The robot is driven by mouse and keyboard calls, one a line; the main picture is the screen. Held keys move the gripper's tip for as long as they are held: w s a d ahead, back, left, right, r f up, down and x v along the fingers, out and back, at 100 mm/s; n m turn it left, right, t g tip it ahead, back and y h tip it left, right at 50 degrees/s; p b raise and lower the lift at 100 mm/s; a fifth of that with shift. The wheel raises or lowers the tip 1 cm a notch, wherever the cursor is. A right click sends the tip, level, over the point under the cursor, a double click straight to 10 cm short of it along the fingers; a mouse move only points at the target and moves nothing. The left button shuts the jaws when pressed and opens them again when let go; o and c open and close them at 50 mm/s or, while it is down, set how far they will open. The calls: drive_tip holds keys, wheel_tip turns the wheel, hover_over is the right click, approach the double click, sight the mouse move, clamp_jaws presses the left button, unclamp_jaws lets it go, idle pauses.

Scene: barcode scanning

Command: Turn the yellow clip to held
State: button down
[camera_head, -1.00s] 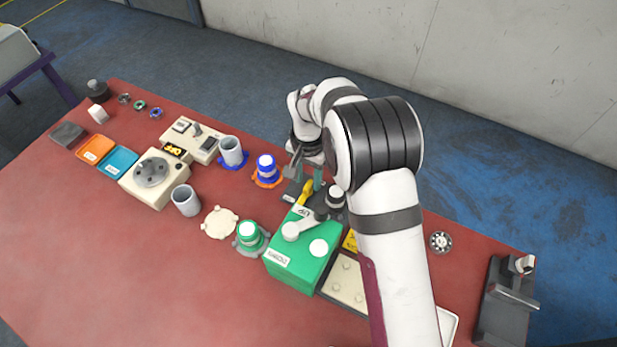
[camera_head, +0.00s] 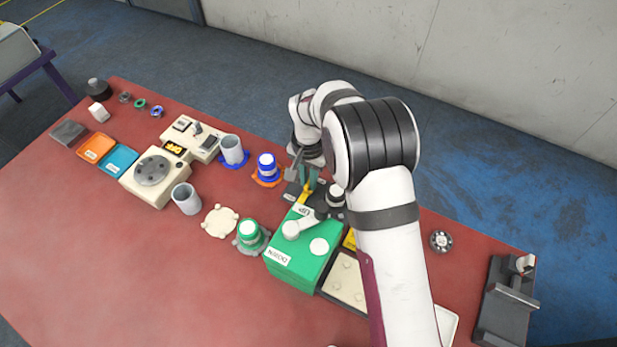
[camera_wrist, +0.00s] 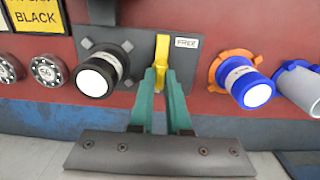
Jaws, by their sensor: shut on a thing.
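The yellow clip (camera_head: 305,193) stands on a dark grey plate behind the green box. In the wrist view the clip (camera_wrist: 161,52) points straight along the plate (camera_wrist: 142,50), with a FREE label (camera_wrist: 186,42) to its right. My gripper (camera_head: 308,174) reaches down to the clip. In the wrist view its green fingers (camera_wrist: 160,84) are shut on the clip's near end. The fingers hide that end and part of the plate.
A black cylinder with a white top (camera_wrist: 98,75) stands left of the clip on the same plate. A blue cylinder in an orange ring (camera_wrist: 245,85) stands to the right. The green box with a lever (camera_head: 300,262) is close by in the head view. The front left of the red table (camera_head: 90,250) is clear.

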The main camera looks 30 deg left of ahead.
drive_tip(key=n, duration=1.4)
drive_tip(key=shift+n, duration=1.9)
drive_tip(key=c, duration=0.9)
unclamp_jaws()
